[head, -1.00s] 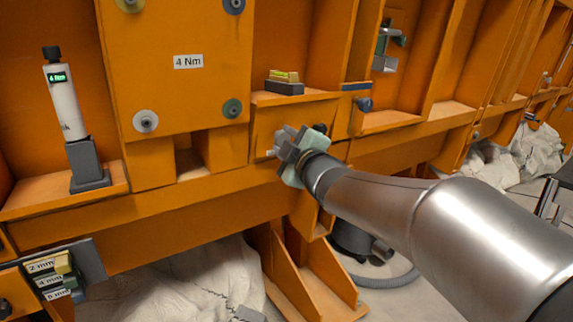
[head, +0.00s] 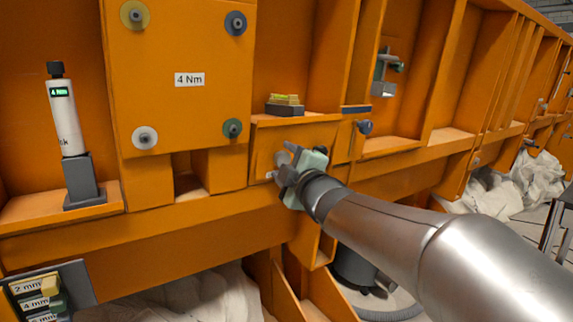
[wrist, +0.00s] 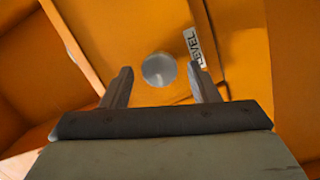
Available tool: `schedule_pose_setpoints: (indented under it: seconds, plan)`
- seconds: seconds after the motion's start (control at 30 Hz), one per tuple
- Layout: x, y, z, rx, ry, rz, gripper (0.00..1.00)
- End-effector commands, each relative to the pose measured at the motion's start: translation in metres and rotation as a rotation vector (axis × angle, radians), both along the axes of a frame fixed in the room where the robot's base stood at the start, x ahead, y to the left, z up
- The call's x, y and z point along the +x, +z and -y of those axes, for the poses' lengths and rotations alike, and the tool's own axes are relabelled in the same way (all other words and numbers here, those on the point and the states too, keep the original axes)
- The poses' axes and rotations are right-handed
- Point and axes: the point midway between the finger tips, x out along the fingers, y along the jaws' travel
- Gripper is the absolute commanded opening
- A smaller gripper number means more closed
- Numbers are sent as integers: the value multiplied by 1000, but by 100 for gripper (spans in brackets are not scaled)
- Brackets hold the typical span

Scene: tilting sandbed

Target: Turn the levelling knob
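The levelling knob (wrist: 159,70) is a round grey metal disc on the orange panel in the wrist view. A white label reading LEVEL (wrist: 195,47) is beside it on the right. My gripper (wrist: 160,80) is open, one finger on each side of the knob in the picture. Whether the fingertips reach around the knob or stop short of it, I cannot tell. In the head view my gripper (head: 282,168) is at the orange panel below a small ledge, and it mostly hides the knob.
A ledge above holds a yellow-topped block with a dark base (head: 285,105).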

Motion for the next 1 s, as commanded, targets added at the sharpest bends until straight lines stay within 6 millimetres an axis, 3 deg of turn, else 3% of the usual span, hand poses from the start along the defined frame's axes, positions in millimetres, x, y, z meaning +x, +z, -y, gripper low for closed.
schedule_pose_setpoints:
  seconds: [0.3, 0.7, 1.0]
  plan:
    - [-3, 1, 2, 0, 0, 1, 54]
    - [-56, -5, 28, 0, -1, 0, 54]
    - [-67, -9, 33, 0, 0, 0, 54]
